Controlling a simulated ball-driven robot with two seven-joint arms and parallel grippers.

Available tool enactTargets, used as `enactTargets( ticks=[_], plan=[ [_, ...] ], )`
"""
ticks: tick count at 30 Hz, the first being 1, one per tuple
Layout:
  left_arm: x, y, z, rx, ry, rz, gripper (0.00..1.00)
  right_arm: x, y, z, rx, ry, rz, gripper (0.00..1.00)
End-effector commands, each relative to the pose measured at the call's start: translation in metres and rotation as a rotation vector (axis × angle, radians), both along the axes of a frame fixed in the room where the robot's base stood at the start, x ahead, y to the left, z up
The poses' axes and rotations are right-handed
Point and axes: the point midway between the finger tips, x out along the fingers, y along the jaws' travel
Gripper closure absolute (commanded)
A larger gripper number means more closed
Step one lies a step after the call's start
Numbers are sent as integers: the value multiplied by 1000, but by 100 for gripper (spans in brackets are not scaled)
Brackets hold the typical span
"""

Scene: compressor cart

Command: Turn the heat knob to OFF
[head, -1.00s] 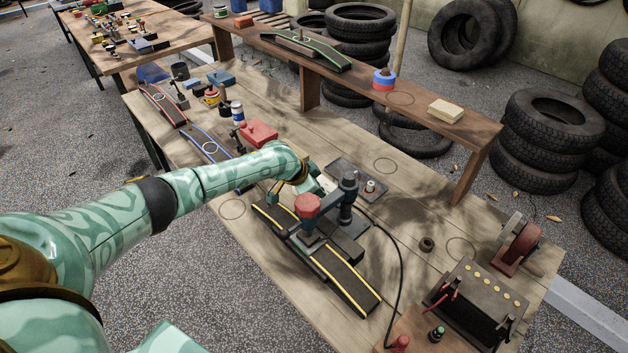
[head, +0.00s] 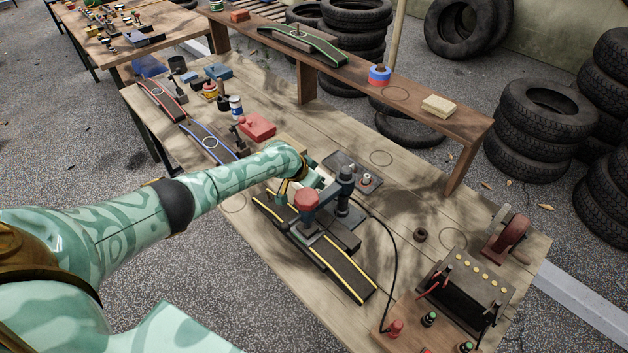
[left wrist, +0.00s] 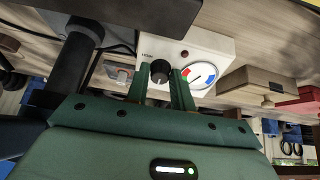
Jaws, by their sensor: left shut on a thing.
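The heat knob (left wrist: 160,71) is a round black knob on the face of a white control box (left wrist: 214,43), seen in the left wrist view. My left gripper (left wrist: 161,80) has its two green fingers on either side of the knob and is shut on it. A round dial with red, white and blue parts (left wrist: 200,75) sits just right of the knob. The knob's setting is too small to read. In the head view, my left gripper (head: 296,187) is behind the press-like tool, and the knob is hidden. My right gripper is not in view.
A press-like tool with a red head (head: 306,200) stands close to my left gripper on a black, yellow-edged ramp (head: 345,272). A black cable runs beside it. A red box (head: 257,126) lies behind my arm. A battery-like box (head: 465,290) stands at the right.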

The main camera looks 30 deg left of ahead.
Motion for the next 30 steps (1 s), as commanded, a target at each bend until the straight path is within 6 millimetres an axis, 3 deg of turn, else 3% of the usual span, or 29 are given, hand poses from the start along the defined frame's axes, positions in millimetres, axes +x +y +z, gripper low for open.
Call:
enactTargets(
  ticks=[3, 4, 6, 17, 30],
  plan=[
    [0, 0, 0, -2, -1, 0, 99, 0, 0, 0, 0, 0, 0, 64],
    [0, 0, 0, -2, -1, 0, 68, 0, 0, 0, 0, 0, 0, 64],
    [0, 0, 0, -1, -1, 1, 55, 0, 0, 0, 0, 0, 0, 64],
    [-4, 2, 8, 1, 0, -2, 55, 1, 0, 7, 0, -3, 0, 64],
    [-60, 22, 100, 2, -3, -3, 55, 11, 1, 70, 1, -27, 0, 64]
  ],
)
